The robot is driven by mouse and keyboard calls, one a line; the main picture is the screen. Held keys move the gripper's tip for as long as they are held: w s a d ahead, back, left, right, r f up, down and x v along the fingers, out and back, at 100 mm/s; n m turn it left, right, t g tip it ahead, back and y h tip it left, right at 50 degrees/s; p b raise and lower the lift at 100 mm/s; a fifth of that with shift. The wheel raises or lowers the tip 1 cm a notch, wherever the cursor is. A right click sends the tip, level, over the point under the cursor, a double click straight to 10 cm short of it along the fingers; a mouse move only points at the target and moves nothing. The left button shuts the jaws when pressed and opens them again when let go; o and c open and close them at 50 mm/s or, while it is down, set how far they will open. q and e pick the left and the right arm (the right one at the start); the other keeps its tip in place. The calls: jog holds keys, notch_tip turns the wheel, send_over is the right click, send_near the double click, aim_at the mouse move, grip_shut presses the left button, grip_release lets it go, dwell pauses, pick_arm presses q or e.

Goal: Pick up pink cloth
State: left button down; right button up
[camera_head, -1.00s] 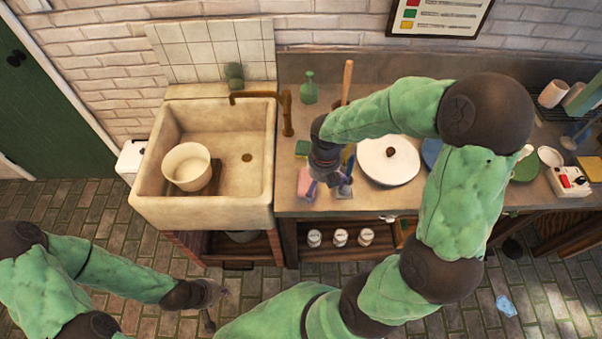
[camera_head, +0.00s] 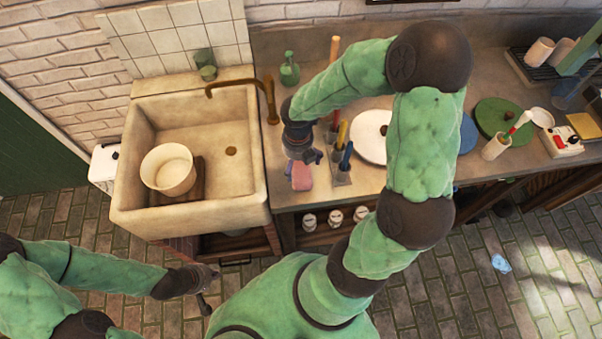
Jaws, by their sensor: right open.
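The pink cloth (camera_head: 301,178) lies on the counter just right of the sink, near the counter's front edge. My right gripper (camera_head: 304,160) points down over the cloth's back end and is open. It partly covers the cloth, and I cannot tell whether it touches it. My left gripper (camera_head: 207,290) is low at the left, in front of the sink and far from the cloth. Its fingers look spread, with nothing between them.
A holder with upright tools (camera_head: 342,172) stands close to the right of the cloth. A stone sink (camera_head: 125,190) with a white bowl (camera_head: 168,170) is to the left. A white round lidded plate (camera_head: 370,138) lies further right. A green bottle (camera_head: 289,70) stands behind.

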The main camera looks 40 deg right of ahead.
aim_at(297, 171)
jog(key=f+b, duration=0.1)
jog(key=f, duration=0.2)
jog(key=f+b, duration=0.1)
jog(key=f, duration=0.1)
jog(key=shift+s+a+b, duration=0.1)
jog(key=shift+a+b, duration=0.15)
jog(key=shift+b, duration=0.1)
jog(key=c, duration=1)
